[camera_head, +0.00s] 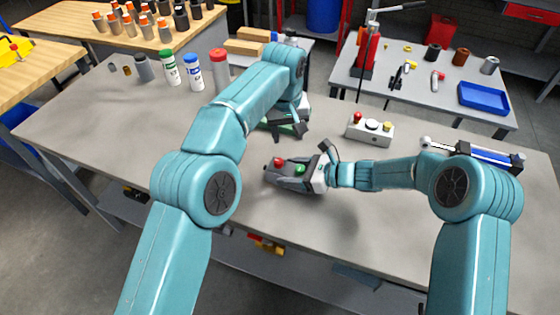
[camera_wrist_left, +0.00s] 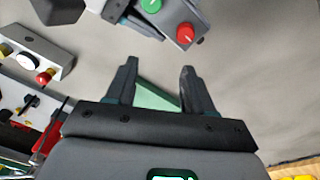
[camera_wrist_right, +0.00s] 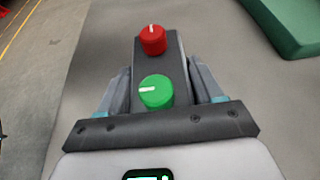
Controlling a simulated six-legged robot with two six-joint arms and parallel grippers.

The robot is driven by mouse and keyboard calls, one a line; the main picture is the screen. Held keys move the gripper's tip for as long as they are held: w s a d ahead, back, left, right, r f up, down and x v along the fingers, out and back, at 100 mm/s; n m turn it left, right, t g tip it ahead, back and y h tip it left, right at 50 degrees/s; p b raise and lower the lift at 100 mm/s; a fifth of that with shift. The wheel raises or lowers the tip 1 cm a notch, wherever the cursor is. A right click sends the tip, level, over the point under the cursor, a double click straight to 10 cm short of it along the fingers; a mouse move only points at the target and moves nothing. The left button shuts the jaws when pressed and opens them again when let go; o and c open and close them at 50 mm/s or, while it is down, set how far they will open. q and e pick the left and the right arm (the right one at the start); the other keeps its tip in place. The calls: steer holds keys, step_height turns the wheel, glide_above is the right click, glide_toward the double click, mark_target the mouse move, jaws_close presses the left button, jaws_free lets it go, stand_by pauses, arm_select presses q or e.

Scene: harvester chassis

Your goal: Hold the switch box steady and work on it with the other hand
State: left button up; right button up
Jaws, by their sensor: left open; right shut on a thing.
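The switch box (camera_head: 284,178) is a dark grey block with a red knob and a green knob. My right gripper (camera_head: 297,176) is shut on it, one finger along each side, over the table. In the right wrist view, the box (camera_wrist_right: 150,70) lies between the fingers, red knob at the far end, green knob nearer. My left gripper (camera_head: 288,133) is open and empty, behind the box and apart from it. In the left wrist view, the box (camera_wrist_left: 170,17) is at the top, beyond the open fingers (camera_wrist_left: 158,80).
A green block (camera_wrist_right: 285,22) lies near the left gripper, partly hidden in the head view. A light grey button box (camera_head: 370,137) stands to the right. Bottles (camera_head: 194,75) stand at the back left. A blue tray (camera_head: 484,97) is on another table. The front tabletop is clear.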

mark_target(278, 162)
arm_select(q)
steer(key=m, duration=0.3)
steer(key=f+m+t, duration=0.1)
steer(key=shift+s+d+m+h, duration=0.2)
steer(key=shift+s+m+h, duration=0.05)
steer(key=shift+m+h, duration=0.05)
steer(key=s+a+r+m+t+h, duration=0.1)
steer(key=s+a+r+m+t, duration=0.1)
steer(key=s+a+r+m, duration=0.4)
steer(key=w+d+f, duration=0.1)
steer(key=f, duration=0.3)
steer(key=w+d+f+n, duration=0.1)
steer(key=f, duration=0.3)
steer(key=w+d+f+n, duration=0.1)
steer(key=f, duration=0.2)
steer(key=shift+w+f, duration=0.1)
steer(key=shift+f, duration=0.3)
jaws_close()
